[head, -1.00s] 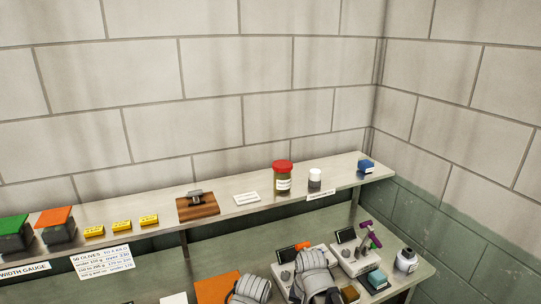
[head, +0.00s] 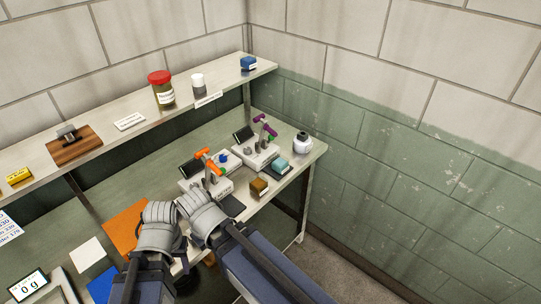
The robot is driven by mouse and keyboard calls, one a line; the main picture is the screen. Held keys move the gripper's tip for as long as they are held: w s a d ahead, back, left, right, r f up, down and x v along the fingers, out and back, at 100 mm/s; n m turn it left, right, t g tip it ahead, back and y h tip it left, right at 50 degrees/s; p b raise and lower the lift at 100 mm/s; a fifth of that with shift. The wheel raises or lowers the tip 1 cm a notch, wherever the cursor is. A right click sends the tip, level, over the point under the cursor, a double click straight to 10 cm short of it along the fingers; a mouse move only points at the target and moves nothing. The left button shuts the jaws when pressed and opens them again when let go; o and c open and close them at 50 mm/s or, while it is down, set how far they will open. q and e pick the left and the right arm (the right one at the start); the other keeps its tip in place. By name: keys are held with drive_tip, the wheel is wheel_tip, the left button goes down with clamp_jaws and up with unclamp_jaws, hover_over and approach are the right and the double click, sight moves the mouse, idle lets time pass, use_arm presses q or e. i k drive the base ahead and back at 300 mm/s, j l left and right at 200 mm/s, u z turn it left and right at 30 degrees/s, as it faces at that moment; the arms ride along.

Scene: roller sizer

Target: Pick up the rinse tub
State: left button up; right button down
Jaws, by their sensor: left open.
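No thing in view is clearly readable as the rinse tub. A small round white container with a dark top (head: 302,144) stands at the right end of the lower bench. I see nothing held.
The upper shelf (head: 110,138) holds a red-lidded jar (head: 162,90), a white-capped bottle (head: 198,84) and a blue item (head: 248,63). Two white devices with orange (head: 207,162) and purple (head: 265,125) parts stand on the bench. An orange sheet (head: 126,225) lies left. Open floor shows right.

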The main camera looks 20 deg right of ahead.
sight(280, 165)
drive_tip(key=l+z, duration=0.3)
drive_tip(key=l, duration=0.2)
drive_tip(key=i+l+z, duration=0.15)
drive_tip(key=l+z, duration=0.2)
drive_tip(key=i+l+z, duration=0.15)
drive_tip(key=l+z, duration=0.15)
drive_tip(key=l, duration=0.3)
